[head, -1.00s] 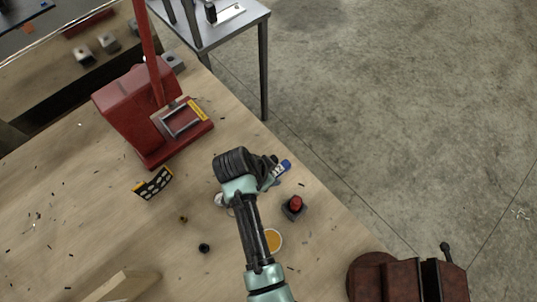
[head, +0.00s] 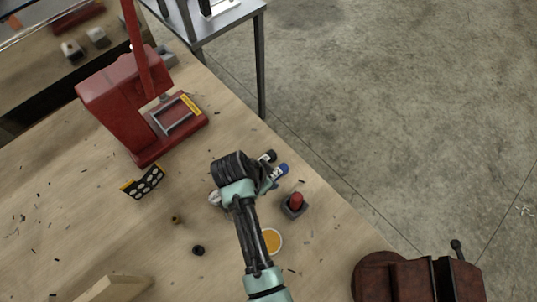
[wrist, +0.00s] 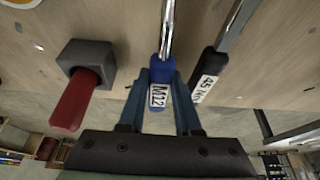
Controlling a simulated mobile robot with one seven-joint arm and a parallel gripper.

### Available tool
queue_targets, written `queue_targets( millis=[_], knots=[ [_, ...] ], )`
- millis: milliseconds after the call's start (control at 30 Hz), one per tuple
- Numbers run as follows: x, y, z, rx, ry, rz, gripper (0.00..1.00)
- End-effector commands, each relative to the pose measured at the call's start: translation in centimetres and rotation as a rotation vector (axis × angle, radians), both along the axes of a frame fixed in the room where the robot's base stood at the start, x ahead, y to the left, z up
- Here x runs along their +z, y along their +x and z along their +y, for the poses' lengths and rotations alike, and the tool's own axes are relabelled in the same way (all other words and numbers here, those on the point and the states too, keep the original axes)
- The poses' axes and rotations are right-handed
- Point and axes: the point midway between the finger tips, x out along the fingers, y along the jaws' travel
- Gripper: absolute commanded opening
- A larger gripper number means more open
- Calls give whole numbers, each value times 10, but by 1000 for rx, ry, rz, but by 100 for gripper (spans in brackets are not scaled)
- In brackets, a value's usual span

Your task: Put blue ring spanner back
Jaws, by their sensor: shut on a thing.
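The blue ring spanner (wrist: 160,70) has a blue grip with a white M12 label and a shiny metal shaft that runs up out of the wrist view. My gripper (wrist: 167,85) is shut on its blue grip. In the head view the blue end (head: 282,169) sticks out to the right of my gripper (head: 272,177), near the bench edge. The spanner's ring end is out of the wrist view and hidden behind my arm in the head view. Whether the spanner touches the bench I cannot tell.
A black-handled tool labelled 45 Nm (wrist: 208,75) lies close beside the spanner. A red knob on a grey block (head: 294,205) stands nearby. A black, yellow-edged piece with pale round spots (head: 144,182), a red press (head: 130,105) and a brown vise (head: 415,280) are around.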

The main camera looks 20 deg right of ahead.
Motion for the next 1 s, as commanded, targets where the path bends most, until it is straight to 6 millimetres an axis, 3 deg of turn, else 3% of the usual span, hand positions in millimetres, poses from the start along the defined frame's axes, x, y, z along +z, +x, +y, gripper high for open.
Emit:
queue_targets(
  millis=[633,667,700,833,1000],
  knots=[
    [-13,1,0,0,0,-2,0],
    [-12,1,0,0,0,-2,38],
    [-11,1,0,0,0,-2,45],
    [-12,0,0,0,-1,-1,67],
    [-12,0,0,0,0,-1,67]
  ],
)
